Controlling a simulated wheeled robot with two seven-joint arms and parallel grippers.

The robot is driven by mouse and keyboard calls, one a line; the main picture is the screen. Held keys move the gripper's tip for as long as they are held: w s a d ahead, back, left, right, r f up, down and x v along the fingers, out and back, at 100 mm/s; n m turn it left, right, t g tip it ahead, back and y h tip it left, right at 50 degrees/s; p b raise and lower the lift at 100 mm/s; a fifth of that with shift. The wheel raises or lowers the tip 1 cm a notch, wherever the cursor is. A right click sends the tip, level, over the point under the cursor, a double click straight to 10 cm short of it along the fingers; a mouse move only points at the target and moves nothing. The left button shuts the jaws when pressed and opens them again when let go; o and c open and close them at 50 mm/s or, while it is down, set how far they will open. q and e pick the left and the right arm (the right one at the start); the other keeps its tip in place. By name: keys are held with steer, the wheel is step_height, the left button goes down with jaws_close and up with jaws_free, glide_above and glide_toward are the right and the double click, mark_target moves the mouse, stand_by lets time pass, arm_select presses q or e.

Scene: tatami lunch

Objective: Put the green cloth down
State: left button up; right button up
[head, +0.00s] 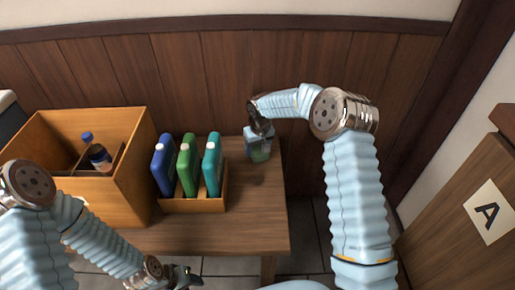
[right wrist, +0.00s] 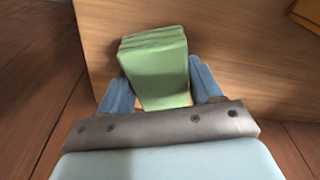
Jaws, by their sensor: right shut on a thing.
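The green cloth (right wrist: 155,68) is a folded, stacked block between the two blue fingers of my right gripper (right wrist: 160,88) in the right wrist view. The gripper is shut on it. In the head view the right gripper (head: 259,143) points down at the right end of the wooden table (head: 262,215), with the cloth (head: 260,156) showing pale green below it. I cannot tell whether the cloth touches the table top. My left gripper (head: 182,277) is low at the table's front edge, and its jaw state is unclear.
A small wooden holder (head: 195,205) with blue, green and teal bottles stands left of the right gripper. A large open wooden box (head: 130,165) with dark bottles is further left. A wooden cabinet marked A (head: 455,215) is at right. The table's front right is clear.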

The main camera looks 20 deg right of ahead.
mark_target(260, 150)
steer(key=o, duration=0.9)
steer(key=shift+s+f, duration=0.1)
steer(key=shift+f, duration=0.3)
steer(key=shift+o, duration=0.2)
steer(key=shift+a, duration=0.1)
steer(key=shift+s+a+f, duration=0.1)
steer(key=shift+r+p, duration=0.55)
steer(key=shift+r, duration=0.05)
step_height(260, 150, up, 12)
steer(key=s, duration=0.1)
steer(key=shift+s+d+b, duration=0.2)
steer(key=shift+d+b, duration=0.05)
steer(key=shift+b, duration=0.05)
